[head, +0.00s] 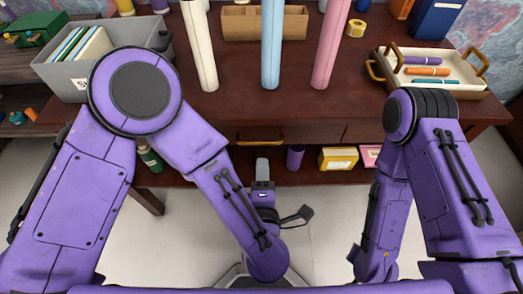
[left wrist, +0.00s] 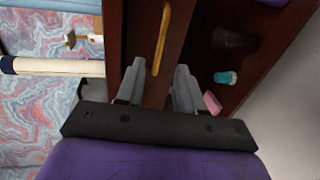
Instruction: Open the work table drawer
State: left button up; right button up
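The dark wood work table (head: 330,112) has a drawer (head: 315,133) in its front edge, with a gold bar handle (head: 260,142). The drawer front looks flush with the table, so the drawer appears shut. My left gripper (head: 262,168) is just in front of and below the handle in the head view. In the left wrist view my left gripper (left wrist: 158,88) has its two grey fingers spread apart with nothing between the tips. The handle (left wrist: 161,40) lies ahead of the fingers, apart from them. My right arm hangs at the right; its gripper is out of sight.
On the table stand a grey file bin (head: 60,75), several rolled tubes (head: 271,50), a wooden box (head: 240,22) and a tray of pens (head: 430,75). The shelf under the drawer holds a yellow box (head: 338,158) and a purple can (head: 295,157). The floor in front is clear.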

pick_arm(q)
jog(key=x, duration=0.9)
jog(key=shift+w, duration=0.35)
jog(key=shift+a, duration=0.1)
grip_shut()
